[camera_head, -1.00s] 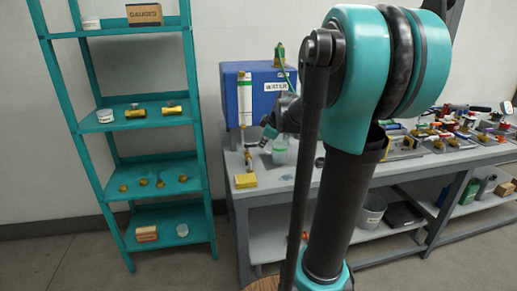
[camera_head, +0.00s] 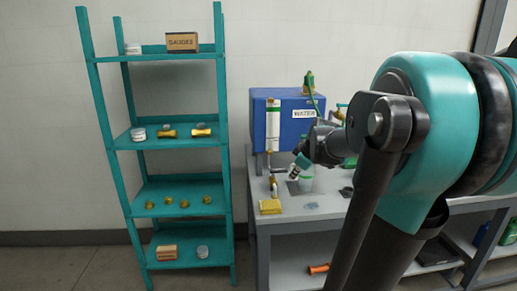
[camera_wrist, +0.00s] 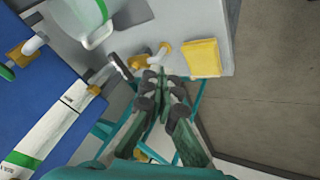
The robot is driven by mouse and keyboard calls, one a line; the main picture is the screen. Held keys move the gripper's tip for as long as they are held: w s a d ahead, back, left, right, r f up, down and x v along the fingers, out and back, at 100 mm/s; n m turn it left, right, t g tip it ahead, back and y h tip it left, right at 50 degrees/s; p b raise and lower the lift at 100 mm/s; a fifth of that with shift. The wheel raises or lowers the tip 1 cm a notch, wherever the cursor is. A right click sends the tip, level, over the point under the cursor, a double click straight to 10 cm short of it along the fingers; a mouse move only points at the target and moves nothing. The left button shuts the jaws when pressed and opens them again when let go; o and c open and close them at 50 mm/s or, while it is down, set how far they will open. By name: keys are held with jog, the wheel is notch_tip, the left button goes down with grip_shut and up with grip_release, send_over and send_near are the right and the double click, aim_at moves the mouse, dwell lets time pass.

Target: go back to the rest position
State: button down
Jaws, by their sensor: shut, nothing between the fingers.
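My gripper (camera_wrist: 160,78) shows in the wrist view with its fingers together and nothing between them. In the head view my gripper (camera_head: 296,172) is at the left end of the bench, in front of the blue WATER box (camera_head: 300,132). The yellow block (camera_wrist: 203,58) lies on the bench beside the fingers, apart from them in the wrist view. In the head view this block (camera_head: 270,206) sits near the bench's left front corner. My upper arm hides much of the bench's right side.
A teal shelf rack (camera_head: 104,128) with brass fittings and a GAUGES box (camera_head: 182,41) stands left of the bench (camera_head: 258,222). A white tube with a green band (camera_head: 272,122) stands before the blue box. Open floor shows below the rack.

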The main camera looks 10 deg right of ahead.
jog(key=s+a+f+m+g+h, duration=0.2)
jog(key=s+f+m, duration=0.8)
jog(key=s+f, duration=0.8)
jog(key=s, duration=0.4)
jog(key=shift+a+m, duration=0.4)
jog(key=shift+d, duration=0.1)
